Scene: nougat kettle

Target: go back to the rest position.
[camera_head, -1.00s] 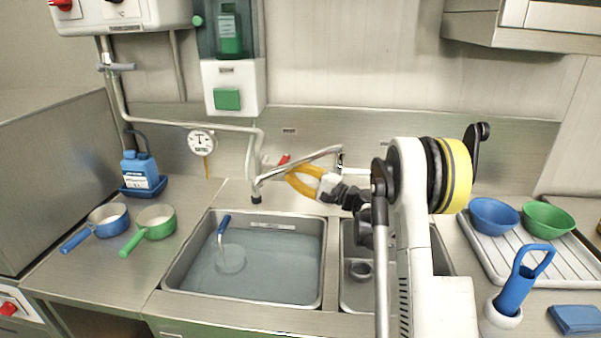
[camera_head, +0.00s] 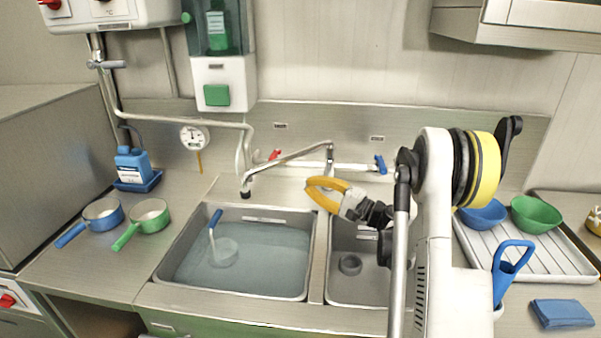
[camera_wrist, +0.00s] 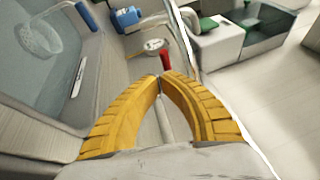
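My gripper (camera_head: 307,187) has yellow ribbed fingers. It hangs in the air in front of the tap, above the divider between the two sink basins. In the wrist view its fingertips (camera_wrist: 161,77) meet or nearly meet, with nothing visible between them. Its wrist and my white arm reach in from the right and hide part of the right basin. The swivel tap spout (camera_head: 290,157) is behind the gripper and points left over the left basin (camera_head: 310,250).
The left basin holds water and a blue-handled strainer (camera_head: 214,222). Two saucepans, blue (camera_head: 103,214) and green (camera_head: 150,216), stand left. A drying rack (camera_head: 550,272) with blue and green bowls stands right. The tap has red and blue handles (camera_head: 380,164).

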